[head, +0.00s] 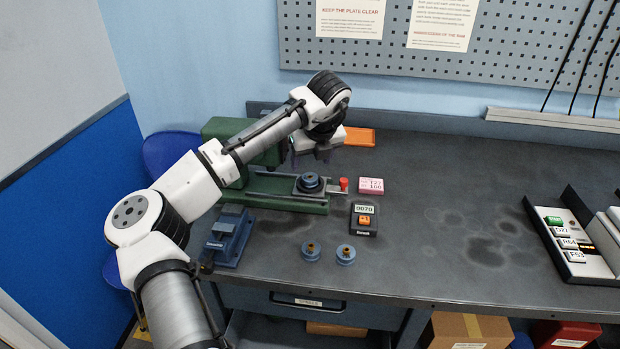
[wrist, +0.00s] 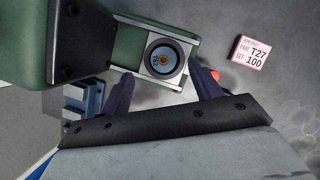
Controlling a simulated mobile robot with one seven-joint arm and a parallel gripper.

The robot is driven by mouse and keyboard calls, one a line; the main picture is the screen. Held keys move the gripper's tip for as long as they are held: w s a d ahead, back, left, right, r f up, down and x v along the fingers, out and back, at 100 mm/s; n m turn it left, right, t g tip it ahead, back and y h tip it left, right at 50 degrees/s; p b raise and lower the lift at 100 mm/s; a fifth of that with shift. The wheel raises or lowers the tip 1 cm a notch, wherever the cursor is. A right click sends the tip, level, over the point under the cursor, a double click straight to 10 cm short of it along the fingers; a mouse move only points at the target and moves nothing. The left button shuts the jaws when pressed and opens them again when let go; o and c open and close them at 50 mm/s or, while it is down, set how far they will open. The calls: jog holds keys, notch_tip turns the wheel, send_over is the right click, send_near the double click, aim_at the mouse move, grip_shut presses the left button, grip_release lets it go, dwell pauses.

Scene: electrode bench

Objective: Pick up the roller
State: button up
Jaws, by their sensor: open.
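A dark roller with a blue centre (head: 310,182) sits on the plate at the end of the green machine's lower arm (head: 262,187). In the wrist view the roller (wrist: 165,57) shows from above, with a small brass-coloured middle and a partly legible mark. My gripper (head: 318,158) is open and empty above the machine, over the roller. In the wrist view its two dark fingers (wrist: 160,76) point to either side of the roller's near edge. I cannot tell the height gap. Two similar blue rollers with brass middles, a left one (head: 311,251) and a right one (head: 346,254), stand on the bench front.
The machine's green upper body (wrist: 95,40) stands close on the left. A red knob (head: 344,184) and a pink card (head: 371,186) lie right of the roller. A small display unit (head: 364,220), a blue vise (head: 229,237) and an orange tray (head: 360,137) are near. The bench's middle right is clear.

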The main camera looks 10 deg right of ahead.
aim_at(310, 176)
jog(key=shift+s+d+p+x, duration=0.1)
jog(key=shift+p+x, duration=0.45)
jog(key=shift+x, duration=0.9)
jog(key=shift+s+d+p+x, duration=0.15)
jog(key=shift+p+x, duration=0.4)
jog(key=shift+x, duration=0.9)
jog(key=c, duration=1.2)
jog(key=shift+r+b, duration=2.65)
jog(key=shift+r, duration=6.35)
